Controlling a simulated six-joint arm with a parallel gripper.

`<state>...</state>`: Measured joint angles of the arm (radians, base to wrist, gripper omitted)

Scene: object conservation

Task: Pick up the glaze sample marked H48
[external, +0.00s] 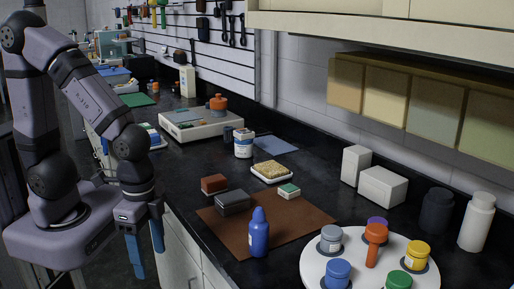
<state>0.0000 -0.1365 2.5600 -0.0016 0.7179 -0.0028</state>
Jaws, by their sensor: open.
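No marking H48 is readable, so I cannot tell which thing is the glaze sample. On a round white stand (310,262) at the front right are several jars: grey (331,240), orange (375,236), yellow (417,252), blue (337,272), green (399,281) and a partly hidden purple one (377,221). A brown mat (305,228) holds a red-brown block (214,184), a dark grey block (232,203) and a small green-topped white block (289,191). My gripper (148,262) has blue fingers, open and empty, pointing down left of the mat, apart from all these things.
A blue bottle (259,236) stands at the mat's front edge. Behind are a tray of yellowish material (271,172), a white jar (243,146) and a scale-like device (200,126). White boxes (382,186) and bottles (477,222) stand along the wall. Overhead cabinets hang at right.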

